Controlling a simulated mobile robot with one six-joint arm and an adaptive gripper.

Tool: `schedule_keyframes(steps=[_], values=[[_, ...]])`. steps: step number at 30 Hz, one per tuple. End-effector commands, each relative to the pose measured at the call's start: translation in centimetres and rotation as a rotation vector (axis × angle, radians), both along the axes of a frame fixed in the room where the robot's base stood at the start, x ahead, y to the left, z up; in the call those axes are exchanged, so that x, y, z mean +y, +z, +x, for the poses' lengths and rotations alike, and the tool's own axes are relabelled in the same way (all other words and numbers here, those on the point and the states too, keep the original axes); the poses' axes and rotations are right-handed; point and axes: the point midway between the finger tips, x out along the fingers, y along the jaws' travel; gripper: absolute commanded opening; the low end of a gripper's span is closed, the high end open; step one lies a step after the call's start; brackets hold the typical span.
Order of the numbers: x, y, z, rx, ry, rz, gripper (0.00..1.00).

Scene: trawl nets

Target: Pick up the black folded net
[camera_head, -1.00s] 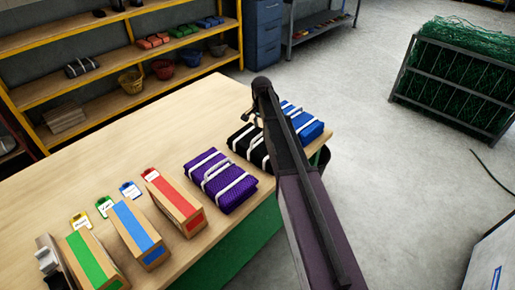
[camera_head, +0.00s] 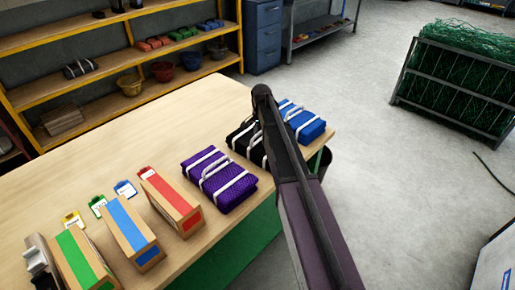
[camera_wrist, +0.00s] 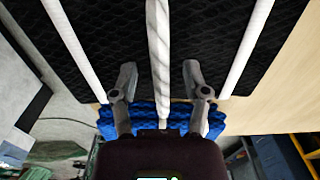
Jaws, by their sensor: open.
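The black folded net (camera_head: 244,141) lies on the wooden table between the purple and blue nets, with white straps around it and a pale handle. My arm hides part of it in the head view. In the wrist view the black net (camera_wrist: 100,50) fills the upper part, with two white straps and the twisted pale handle (camera_wrist: 159,50) running down the middle. My gripper (camera_wrist: 158,75) is open, with one finger on each side of the handle. I cannot tell whether the fingers touch the net.
A purple folded net (camera_head: 219,180) lies to the left and a blue folded net (camera_head: 305,124) to the right. Several boxes, one with a red stripe (camera_head: 172,202), stand at the front left. The table (camera_head: 150,135) is clear behind the nets.

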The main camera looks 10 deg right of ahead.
Motion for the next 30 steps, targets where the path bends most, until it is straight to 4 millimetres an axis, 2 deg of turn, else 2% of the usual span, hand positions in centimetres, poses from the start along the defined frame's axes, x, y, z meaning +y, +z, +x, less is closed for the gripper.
schedule_keyframes(steps=[15, 21, 30], values=[[0.0, 0.04, 0.0, 0.0, 0.0, 0.0, 0.6], [0.01, 0.03, 0.0, 0.0, 0.0, 0.0, 0.0], [0.0, 0.05, -0.04, 0.001, 0.0, -0.001, 0.0]])
